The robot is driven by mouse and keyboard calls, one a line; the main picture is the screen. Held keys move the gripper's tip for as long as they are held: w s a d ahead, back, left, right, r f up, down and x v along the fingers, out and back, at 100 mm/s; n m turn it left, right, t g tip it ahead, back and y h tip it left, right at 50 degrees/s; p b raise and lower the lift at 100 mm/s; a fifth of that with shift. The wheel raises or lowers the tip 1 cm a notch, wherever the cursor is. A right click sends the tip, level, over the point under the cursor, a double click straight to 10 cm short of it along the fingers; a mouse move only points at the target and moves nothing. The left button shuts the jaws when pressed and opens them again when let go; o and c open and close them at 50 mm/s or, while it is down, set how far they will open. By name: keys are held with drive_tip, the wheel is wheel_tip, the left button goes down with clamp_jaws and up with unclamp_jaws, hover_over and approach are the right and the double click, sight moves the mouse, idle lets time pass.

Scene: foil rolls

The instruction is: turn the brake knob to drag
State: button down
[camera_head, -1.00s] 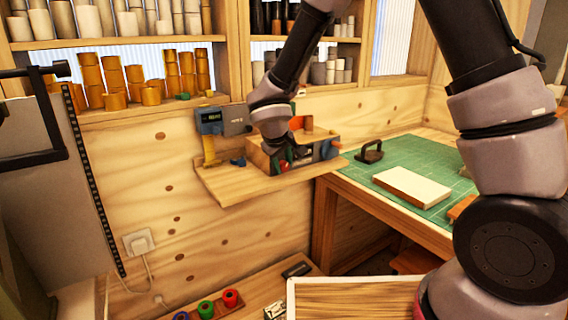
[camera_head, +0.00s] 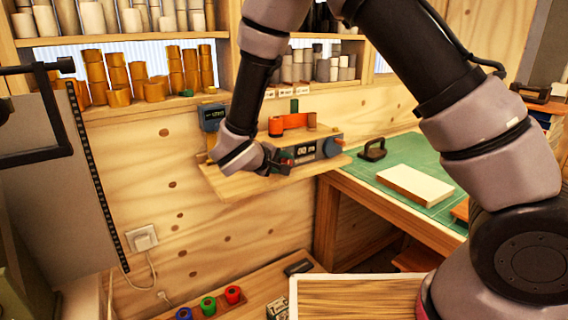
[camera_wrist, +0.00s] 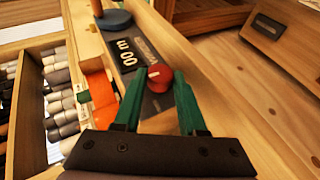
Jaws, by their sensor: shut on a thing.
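The foil machine (camera_head: 305,150) is a grey and blue box with a counter panel on a wooden wall shelf. In the wrist view a small red knob (camera_wrist: 160,77) with a light mark sits on the machine's dark face (camera_wrist: 158,100), beside the counter (camera_wrist: 127,53). I take it to be the brake knob, but I cannot read its setting. My gripper (camera_wrist: 161,75) has its green fingers on both sides of the red knob, shut on it. In the head view my gripper (camera_head: 284,160) is at the machine's left front and largely hides the knob.
An orange roll (camera_head: 278,126) lies on top. The wooden shelf (camera_head: 232,186) is clear at its left. A green mat (camera_head: 420,160) lies right.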

idle(0.3)
drive_tip(key=shift+c, duration=2.4)
unclamp_jaws()
